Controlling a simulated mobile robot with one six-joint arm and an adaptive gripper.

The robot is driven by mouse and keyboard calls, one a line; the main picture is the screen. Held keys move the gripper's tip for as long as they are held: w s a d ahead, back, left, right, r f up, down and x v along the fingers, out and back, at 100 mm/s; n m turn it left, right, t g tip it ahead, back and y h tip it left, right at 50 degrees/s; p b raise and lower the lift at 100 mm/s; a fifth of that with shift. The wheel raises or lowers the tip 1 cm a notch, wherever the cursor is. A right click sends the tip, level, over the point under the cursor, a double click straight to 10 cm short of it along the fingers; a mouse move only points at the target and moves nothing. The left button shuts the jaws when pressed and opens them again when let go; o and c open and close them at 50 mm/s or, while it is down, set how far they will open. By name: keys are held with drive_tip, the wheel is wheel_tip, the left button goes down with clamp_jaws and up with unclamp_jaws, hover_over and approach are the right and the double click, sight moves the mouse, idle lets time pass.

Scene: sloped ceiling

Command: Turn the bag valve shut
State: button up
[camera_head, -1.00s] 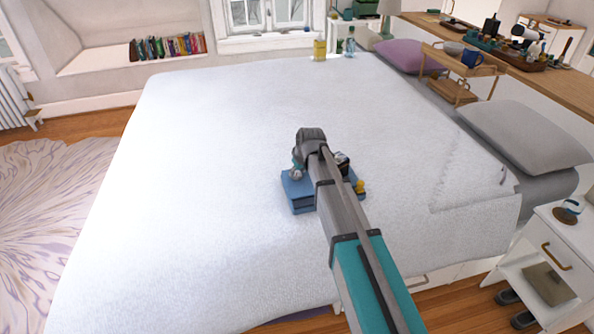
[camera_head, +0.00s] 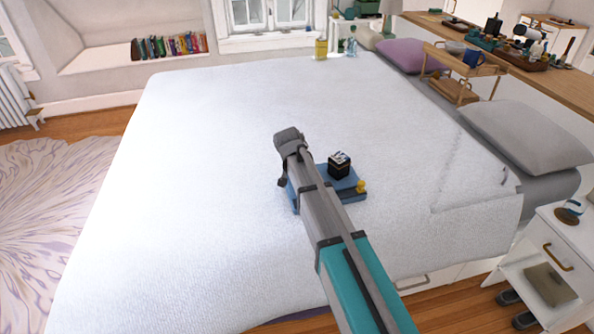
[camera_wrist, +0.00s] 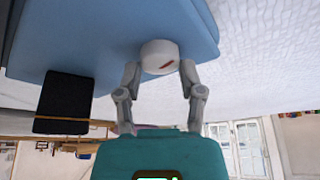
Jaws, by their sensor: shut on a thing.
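The blue bag (camera_head: 349,190) lies on the bed, with a dark block and a small yellow piece at its right side. My arm covers much of it in the head view. In the wrist view the bag's blue surface (camera_wrist: 120,35) fills the upper left. The white round valve (camera_wrist: 160,52) with a short red mark is on the bag's edge. My gripper (camera_wrist: 159,72) is shut on the valve, one finger on each side of it. The red mark lies slanted. In the head view the valve is hidden and the fingers show only as a small dark shape.
The dark block (camera_head: 339,166) stands on the bag and also shows in the wrist view (camera_wrist: 64,103). The yellow piece (camera_head: 361,186) is at the bag's right edge. The white bed cover (camera_head: 200,150) is clear around the bag. Pillows (camera_head: 522,137) lie at the right.

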drive_tip(key=shift+s+m+g+h, duration=0.1)
drive_tip(key=shift+m+g+h, duration=0.25)
drive_tip(key=shift+m, duration=0.85)
drive_tip(key=o, duration=1.2)
drive_tip(key=shift+a, duration=0.1)
